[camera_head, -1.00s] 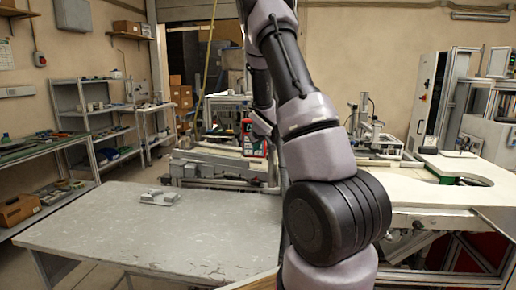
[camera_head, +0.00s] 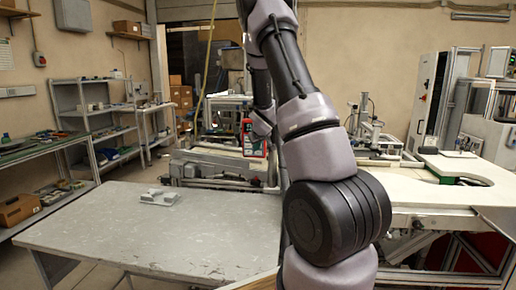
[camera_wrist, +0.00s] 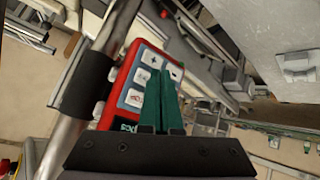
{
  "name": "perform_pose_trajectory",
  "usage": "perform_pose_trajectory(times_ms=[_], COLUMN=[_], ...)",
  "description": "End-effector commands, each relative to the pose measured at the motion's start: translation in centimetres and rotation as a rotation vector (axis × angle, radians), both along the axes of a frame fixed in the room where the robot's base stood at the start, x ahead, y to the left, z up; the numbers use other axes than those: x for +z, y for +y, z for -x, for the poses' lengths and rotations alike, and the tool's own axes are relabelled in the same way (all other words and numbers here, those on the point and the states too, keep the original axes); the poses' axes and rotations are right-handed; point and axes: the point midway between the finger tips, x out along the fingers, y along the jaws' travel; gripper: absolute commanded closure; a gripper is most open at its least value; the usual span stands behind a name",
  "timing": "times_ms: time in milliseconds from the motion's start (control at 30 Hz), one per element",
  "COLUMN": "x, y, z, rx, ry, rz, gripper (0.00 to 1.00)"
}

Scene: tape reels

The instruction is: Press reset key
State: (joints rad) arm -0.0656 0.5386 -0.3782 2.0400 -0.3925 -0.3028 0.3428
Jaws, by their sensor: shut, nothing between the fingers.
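I cannot read which key is reset. My gripper (camera_wrist: 164,74) has green fingers, shut and empty. They overlap the right part of the panel and hide some keys. I cannot tell whether the tips touch it. In the head view my fingers cannot be made out.
The metal post (camera_wrist: 85,85) with a dark sleeve runs along the panel's left side. In the head view, a grey table (camera_head: 150,230) bears a small grey object (camera_head: 160,197). A white bench (camera_head: 430,190) stands to the right, and shelves (camera_head: 90,110) stand to the left.

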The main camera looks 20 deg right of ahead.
Motion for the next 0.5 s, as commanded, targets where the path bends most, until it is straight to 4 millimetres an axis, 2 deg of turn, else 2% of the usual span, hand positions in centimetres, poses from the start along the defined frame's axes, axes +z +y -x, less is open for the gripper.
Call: perform_pose_trajectory(times_ms=[500], x=[0.04], y=[-0.47], z=[-0.72], rx=[0.0], ry=[-0.001], rz=[0.0], gripper=[1.0])
